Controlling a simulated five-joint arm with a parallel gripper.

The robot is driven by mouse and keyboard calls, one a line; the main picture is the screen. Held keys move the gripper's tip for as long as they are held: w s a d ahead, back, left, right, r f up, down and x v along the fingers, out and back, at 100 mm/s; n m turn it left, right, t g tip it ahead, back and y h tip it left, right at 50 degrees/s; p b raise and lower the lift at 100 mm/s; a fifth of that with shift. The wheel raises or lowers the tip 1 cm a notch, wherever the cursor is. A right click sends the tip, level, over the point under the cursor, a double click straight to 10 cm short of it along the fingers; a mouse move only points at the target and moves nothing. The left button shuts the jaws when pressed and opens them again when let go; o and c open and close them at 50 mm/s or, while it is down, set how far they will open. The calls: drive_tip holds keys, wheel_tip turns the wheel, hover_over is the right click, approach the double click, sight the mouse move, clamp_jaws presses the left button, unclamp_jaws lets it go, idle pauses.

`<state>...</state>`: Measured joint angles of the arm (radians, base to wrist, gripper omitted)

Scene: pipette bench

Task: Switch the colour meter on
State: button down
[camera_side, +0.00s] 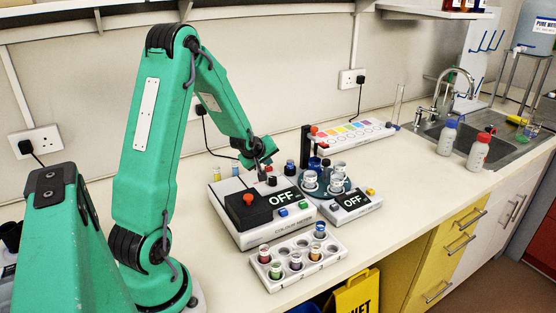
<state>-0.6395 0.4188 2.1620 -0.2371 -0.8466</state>
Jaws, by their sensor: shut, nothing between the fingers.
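The colour meter (310,221) is a white box with a dark top, a red knob, and a display that reads OFF. A blue button (283,212) and a green button (303,205) sit on its front, below the display. My gripper (266,172) is shut and empty. It is over the back part of the meter, behind the display and away from the front buttons. It is small and dark here, so I cannot tell whether it touches anything.
A second device (346,214), also showing OFF, stands right of the meter with a round carousel of cups behind it. A tube rack (288,283) holding coloured tubes lies in front. A colour strip (355,135) is behind. The sink (480,143) is far right.

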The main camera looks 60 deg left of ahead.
sight(267, 168)
drive_tip(key=shift+f, duration=0.25)
drive_tip(key=shift+r, duration=0.25)
idle(0.3)
drive_tip(key=shift+r, duration=0.7)
drive_tip(key=shift+r, duration=0.1)
drive_tip(key=shift+r, duration=2.9)
drive_tip(key=c, duration=2.1)
unclamp_jaws()
